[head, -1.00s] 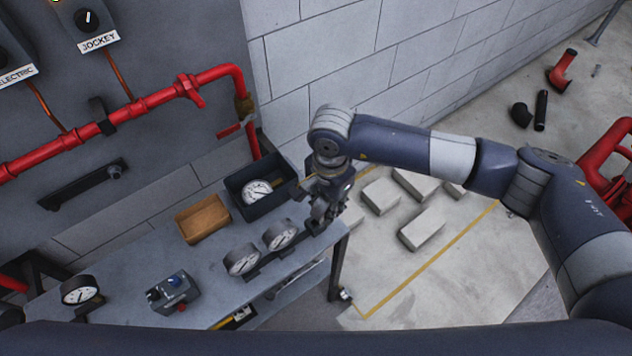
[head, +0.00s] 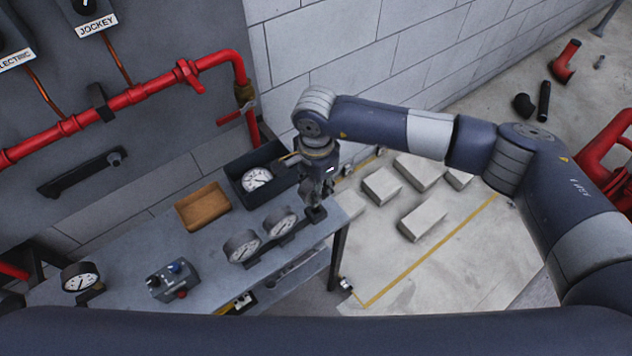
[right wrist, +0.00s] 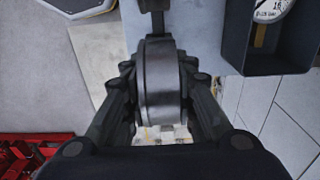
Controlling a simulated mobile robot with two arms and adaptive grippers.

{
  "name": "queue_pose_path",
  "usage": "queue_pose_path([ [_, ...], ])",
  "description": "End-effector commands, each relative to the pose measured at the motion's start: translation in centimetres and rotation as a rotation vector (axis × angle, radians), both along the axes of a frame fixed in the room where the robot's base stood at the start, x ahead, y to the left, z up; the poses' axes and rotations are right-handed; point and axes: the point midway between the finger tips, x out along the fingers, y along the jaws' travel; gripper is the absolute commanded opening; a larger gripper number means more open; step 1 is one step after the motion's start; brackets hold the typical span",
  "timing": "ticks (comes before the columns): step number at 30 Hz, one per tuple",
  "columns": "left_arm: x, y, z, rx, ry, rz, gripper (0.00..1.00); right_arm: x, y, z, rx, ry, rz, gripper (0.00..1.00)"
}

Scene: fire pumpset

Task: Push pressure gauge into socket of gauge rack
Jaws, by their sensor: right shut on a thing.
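My right gripper (head: 318,197) is shut on a round pressure gauge (right wrist: 160,85), seen edge-on between the fingers in the right wrist view. In the head view the gripper hides most of that gauge. It points down above the right end of the dark gauge rack (head: 262,243), close over its end socket block (head: 316,213). I cannot tell whether the gauge's stem is in the socket. Two white-faced gauges, a left one (head: 242,247) and a middle one (head: 280,222), stand upright in the rack. My left gripper is not in view.
A dark bin (head: 240,199) holding another gauge (head: 257,180) stands behind the rack. A wooden tray (head: 203,207), a control box (head: 172,282) and a separate gauge (head: 79,277) are further left on the bench (head: 130,262). Pale blocks (head: 423,221) lie on the floor to the right.

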Motion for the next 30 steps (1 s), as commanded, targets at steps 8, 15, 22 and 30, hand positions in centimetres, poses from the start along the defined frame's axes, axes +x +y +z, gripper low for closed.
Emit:
queue_pose_path([
  [8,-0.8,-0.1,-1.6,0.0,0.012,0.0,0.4,0.0,0.0,-2.3,-0.001,-0.001,0.0,0.0],
  [15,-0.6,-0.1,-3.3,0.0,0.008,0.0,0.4,0.0,0.0,-3.7,0.001,-0.001,0.001,0.0],
  [22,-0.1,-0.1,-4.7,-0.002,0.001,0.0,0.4,0.0,0.0,-4.8,0.0,-0.001,0.001,0.0],
  [30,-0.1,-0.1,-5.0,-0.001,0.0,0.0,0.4,0.0,0.0,-5.1,0.001,-0.001,0.0,0.0],
])
